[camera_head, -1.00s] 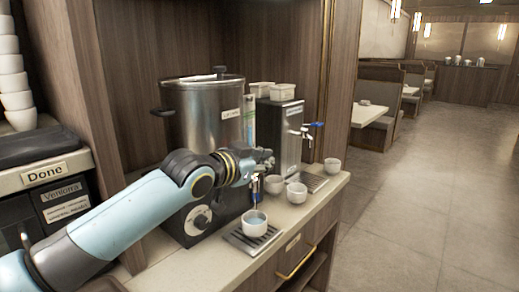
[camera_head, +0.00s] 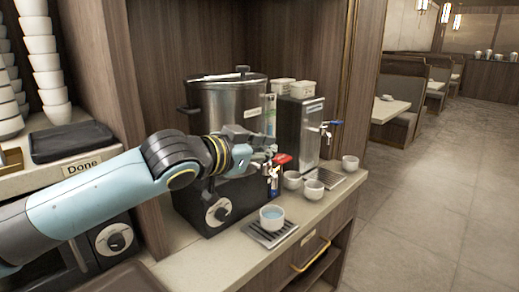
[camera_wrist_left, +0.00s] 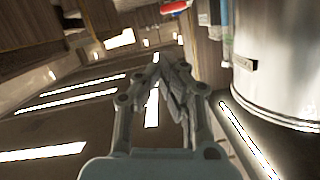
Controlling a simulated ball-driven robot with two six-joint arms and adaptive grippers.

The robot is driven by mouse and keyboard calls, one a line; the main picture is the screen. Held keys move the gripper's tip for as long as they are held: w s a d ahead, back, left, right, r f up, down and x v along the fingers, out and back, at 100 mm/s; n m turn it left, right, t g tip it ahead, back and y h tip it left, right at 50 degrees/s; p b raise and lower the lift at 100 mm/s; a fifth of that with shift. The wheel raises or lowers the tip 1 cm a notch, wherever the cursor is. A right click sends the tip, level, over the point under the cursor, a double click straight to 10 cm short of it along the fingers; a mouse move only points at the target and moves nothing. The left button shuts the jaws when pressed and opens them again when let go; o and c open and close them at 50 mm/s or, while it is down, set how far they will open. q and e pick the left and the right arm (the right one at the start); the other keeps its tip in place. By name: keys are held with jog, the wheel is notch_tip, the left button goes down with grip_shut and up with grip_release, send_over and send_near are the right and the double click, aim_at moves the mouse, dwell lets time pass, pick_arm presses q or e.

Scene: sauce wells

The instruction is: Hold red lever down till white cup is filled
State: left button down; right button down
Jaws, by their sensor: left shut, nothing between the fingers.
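The white cup (camera_head: 272,213) stands upright on a drip tray below the urn's tap and holds pale blue liquid near its rim. The red lever (camera_head: 283,159) shows at the tap, just right of and slightly below my left gripper (camera_head: 266,151). The gripper is shut and empty, and its small fingers appear apart from the lever. In the left wrist view the fingers (camera_wrist_left: 175,80) are together with nothing between them. A red part, likely the lever, shows at the top edge there. My right gripper is not in view.
The metal urn (camera_head: 228,100) stands behind my left arm. To its right is a steel dispenser (camera_head: 299,128) with a blue lever (camera_head: 332,122) and white cups (camera_head: 313,190) near it. Stacked cups (camera_head: 42,60) stand at the left. The counter front edge is clear.

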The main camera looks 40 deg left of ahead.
pick_arm(q)
jog(key=shift+v, duration=1.15)
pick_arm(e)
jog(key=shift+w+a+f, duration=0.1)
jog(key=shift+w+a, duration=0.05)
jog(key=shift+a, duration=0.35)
pick_arm(q)
jog(key=shift+d, duration=0.15)
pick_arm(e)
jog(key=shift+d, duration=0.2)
